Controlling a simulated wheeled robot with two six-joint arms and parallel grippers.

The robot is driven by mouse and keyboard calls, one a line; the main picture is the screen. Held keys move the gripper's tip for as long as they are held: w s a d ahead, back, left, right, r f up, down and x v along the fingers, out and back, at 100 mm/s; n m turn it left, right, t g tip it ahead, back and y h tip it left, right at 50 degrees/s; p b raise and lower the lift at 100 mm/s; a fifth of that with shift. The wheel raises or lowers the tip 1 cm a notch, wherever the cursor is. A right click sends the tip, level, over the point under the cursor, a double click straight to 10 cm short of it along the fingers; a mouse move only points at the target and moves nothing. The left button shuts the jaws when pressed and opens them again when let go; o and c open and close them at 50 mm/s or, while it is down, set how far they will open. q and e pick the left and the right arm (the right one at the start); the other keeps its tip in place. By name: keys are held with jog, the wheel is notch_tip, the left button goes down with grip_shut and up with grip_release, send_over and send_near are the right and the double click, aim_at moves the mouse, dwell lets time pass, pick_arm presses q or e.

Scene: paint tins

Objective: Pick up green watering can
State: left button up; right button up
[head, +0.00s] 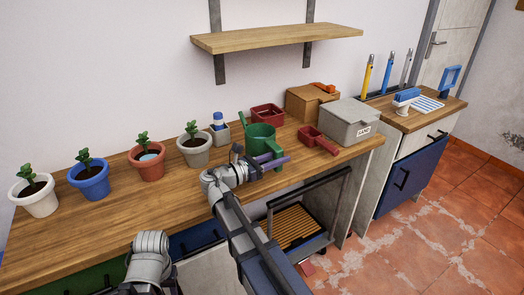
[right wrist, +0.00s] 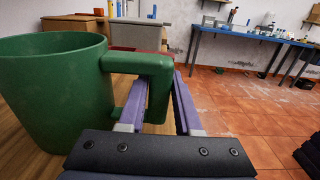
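The green watering can (head: 258,138) stands on the wooden workbench, and its body fills the left of the right wrist view (right wrist: 52,95). Its looped handle (right wrist: 158,85) points right there. My right gripper (head: 274,162) is at the can with its purple fingers (right wrist: 160,92) on either side of the handle. One finger passes inside the loop, the other outside. A narrow gap shows beside the outer finger, so the gripper looks open around the handle. My left gripper (head: 172,286) is at the bottom edge of the head view, mostly cut off, its opening hidden.
Potted plants stand left of the can, the grey pot (head: 195,152) nearest. A wooden shelf (head: 280,38) hangs above. Bare bench lies front left.

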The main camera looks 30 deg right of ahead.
grip_shut()
dwell(0.9)
